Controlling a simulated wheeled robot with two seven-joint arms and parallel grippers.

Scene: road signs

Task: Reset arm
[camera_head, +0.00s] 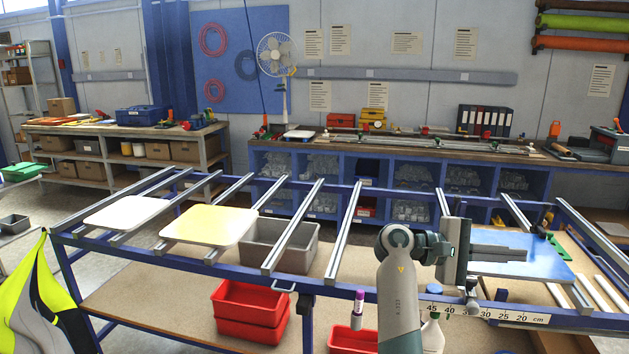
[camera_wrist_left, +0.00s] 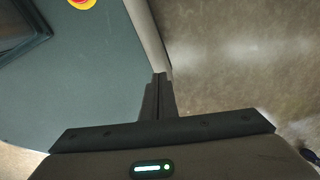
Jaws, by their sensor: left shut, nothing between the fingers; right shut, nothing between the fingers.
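My right arm comes up from the bottom of the head view. My right gripper (camera_head: 522,254) is shut and empty, with its fingers pointing right, over or just above a blue sign panel (camera_head: 545,268) on the rack. Whether they touch it I cannot tell. A white panel (camera_head: 125,213) and a pale yellow panel (camera_head: 210,226) lie on the left part of the rack. My left gripper (camera_wrist_left: 158,84) shows only in the left wrist view. It is shut and empty, beside my own base and above the floor.
The blue rack (camera_head: 190,266) has metal crossbars with open gaps. A grey bin (camera_head: 285,246) stands beneath the bars, and red bins (camera_head: 250,312) sit on the lower shelf. A white bottle (camera_head: 433,335) is close to my right arm. A workbench (camera_head: 330,148) runs along the wall.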

